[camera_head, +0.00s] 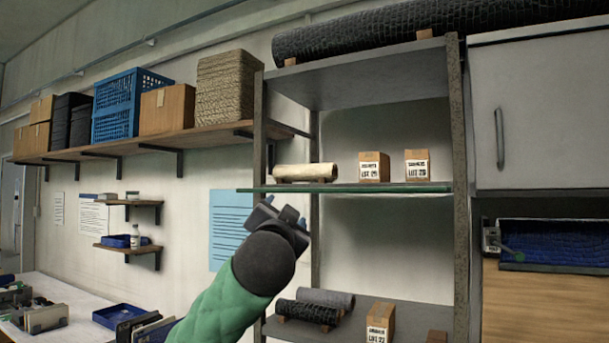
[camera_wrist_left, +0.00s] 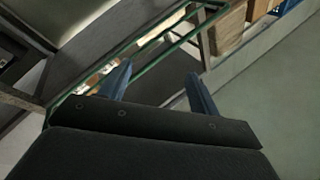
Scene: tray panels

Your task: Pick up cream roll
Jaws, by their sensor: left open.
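The cream roll (camera_head: 306,172) lies on its side on the middle shelf (camera_head: 400,188) of the rack, at the shelf's left end, on small wooden supports. My left gripper (camera_head: 285,207) is in front of and below the shelf's green front edge, just under the roll and apart from it. In the left wrist view its two blue fingers (camera_wrist_left: 158,85) are spread with nothing between them. I cannot clearly make out the roll in that view. My right gripper is in neither view.
Two boxes (camera_head: 374,167) (camera_head: 417,166) stand right of the roll. A black roll (camera_head: 307,311) and a grey roll (camera_head: 326,298) lie on the lower shelf. A long dark roll (camera_head: 400,27) lies on top. The left rack post (camera_head: 258,140) stands close to my left gripper.

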